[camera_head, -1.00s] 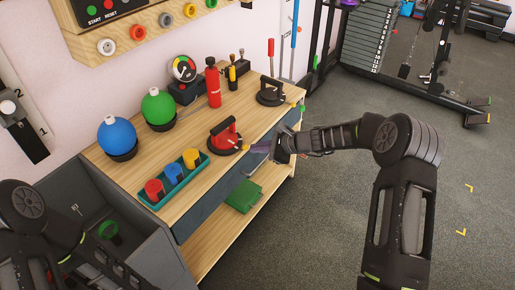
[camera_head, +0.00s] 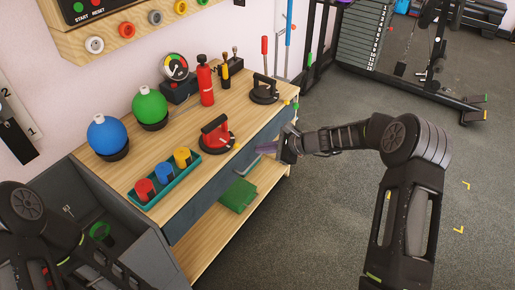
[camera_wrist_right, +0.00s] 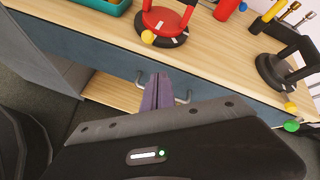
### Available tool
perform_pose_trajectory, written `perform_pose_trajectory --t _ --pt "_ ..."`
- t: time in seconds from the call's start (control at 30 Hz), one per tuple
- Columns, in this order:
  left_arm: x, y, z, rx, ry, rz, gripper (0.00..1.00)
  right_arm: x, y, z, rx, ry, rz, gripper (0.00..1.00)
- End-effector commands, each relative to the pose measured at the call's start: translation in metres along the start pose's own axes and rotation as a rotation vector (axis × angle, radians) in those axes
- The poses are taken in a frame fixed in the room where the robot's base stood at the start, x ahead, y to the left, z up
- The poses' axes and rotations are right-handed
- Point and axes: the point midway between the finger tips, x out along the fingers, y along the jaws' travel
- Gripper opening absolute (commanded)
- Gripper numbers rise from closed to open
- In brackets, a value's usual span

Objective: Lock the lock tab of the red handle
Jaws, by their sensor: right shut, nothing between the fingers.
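The red handle (camera_head: 216,130) stands on a round black base on the wooden bench top, near its front edge. In the right wrist view the red handle (camera_wrist_right: 166,16) is at the top. A small yellow knob (camera_wrist_right: 148,37) sits at the base's near edge; it looks like the lock tab. Whether it is locked cannot be told. My right gripper (camera_head: 264,148) is shut and empty, in front of the bench edge, apart from the handle. Its purple fingers (camera_wrist_right: 157,92) point toward the bench. My left arm shows at the lower left, its fingers not visible.
A teal tray (camera_head: 149,205) with coloured cups is left of the red handle. A second, black handle (camera_head: 264,91) stands farther back, with a red bottle (camera_head: 205,83) nearby. A drawer front with a metal pull (camera_wrist_right: 183,98) lies below the bench edge.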

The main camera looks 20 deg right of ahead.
Motion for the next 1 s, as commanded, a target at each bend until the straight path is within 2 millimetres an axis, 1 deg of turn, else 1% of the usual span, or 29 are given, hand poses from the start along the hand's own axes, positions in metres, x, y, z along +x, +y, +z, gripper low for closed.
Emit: perform_pose_trajectory --t 0.03,0.2,0.3,0.4,0.5,0.6,1.0 --pt "-0.004 0.002 -0.001 0.000 0.002 0.000 0.47 -0.016 -0.005 0.004 -0.002 0.001 -0.006 0.00" --pt "-0.006 0.002 -0.001 0.000 0.002 0.000 0.47 -0.053 -0.006 0.007 -0.002 0.001 -0.006 0.00" --pt "-0.007 0.003 -0.001 0.000 0.002 0.000 0.47 -0.070 -0.006 0.008 -0.001 0.000 -0.005 0.00" --pt "-0.008 0.003 -0.001 0.000 0.002 0.000 0.47 -0.082 -0.007 0.008 -0.001 0.001 -0.005 0.00" --pt "-0.008 0.003 -0.001 0.000 0.002 0.000 0.47 -0.089 -0.006 0.009 -0.001 0.000 -0.003 0.00" --pt "-0.008 0.003 -0.001 0.000 0.002 0.000 0.47 -0.091 -0.006 0.009 -0.001 -0.001 -0.002 0.00" --pt "-0.008 0.003 -0.001 0.000 0.002 0.000 0.47 -0.091 -0.006 0.009 -0.001 -0.001 -0.002 0.00"
